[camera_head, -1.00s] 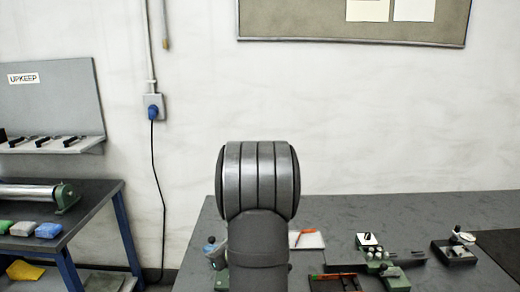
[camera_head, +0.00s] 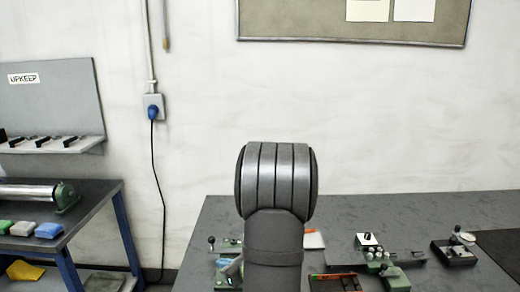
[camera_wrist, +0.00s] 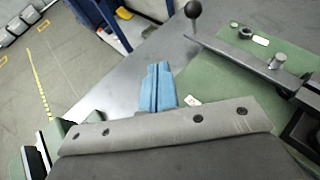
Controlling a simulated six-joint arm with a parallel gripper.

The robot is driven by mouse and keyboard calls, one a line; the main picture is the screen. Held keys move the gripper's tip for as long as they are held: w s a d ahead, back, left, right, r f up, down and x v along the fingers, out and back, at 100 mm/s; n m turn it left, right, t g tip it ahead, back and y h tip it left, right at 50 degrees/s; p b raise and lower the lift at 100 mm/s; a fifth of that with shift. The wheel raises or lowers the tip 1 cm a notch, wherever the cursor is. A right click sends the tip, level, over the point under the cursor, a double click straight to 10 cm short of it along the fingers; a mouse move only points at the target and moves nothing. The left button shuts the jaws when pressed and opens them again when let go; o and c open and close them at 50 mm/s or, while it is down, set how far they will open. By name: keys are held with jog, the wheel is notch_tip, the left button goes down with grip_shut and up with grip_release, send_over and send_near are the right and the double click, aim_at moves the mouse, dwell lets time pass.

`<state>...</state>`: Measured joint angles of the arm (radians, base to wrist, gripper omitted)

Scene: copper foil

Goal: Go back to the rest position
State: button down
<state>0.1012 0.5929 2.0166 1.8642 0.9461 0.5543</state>
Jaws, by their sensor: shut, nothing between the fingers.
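My gripper (camera_wrist: 158,68) shows in the wrist view as two blue fingers pressed together with a thin seam between them. It is shut and empty. Its fingertips point over a grey tabletop (camera_wrist: 135,60), beside a green plate (camera_wrist: 230,85). I cannot tell the height of the fingertips above the table. In the head view my own arm stands in front of the workbench (camera_head: 370,212) and hides part of it; the gripper cannot be made out there.
A lever with a black ball knob (camera_wrist: 193,9) rises close to the fingers. Green fixtures (camera_head: 395,278) and a small dark device (camera_head: 453,253) stand on the bench at right. A side table (camera_head: 95,197) is at left. The bench's back middle is clear.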

jog(key=shift+s+d, duration=0.4)
jog(key=shift+d, duration=0.2)
jog(key=shift+s+d, duration=0.35)
jog(key=shift+d, duration=0.2)
jog(key=shift+s+d+n+g+y, duration=0.45)
jog(key=shift+d+n+g, duration=0.3)
jog(key=shift+d, duration=0.1)
jog(key=shift+s+d+n+g+y, duration=0.4)
jog(key=shift+d+n+g, duration=0.25)
jog(key=shift+d+n, duration=0.15)
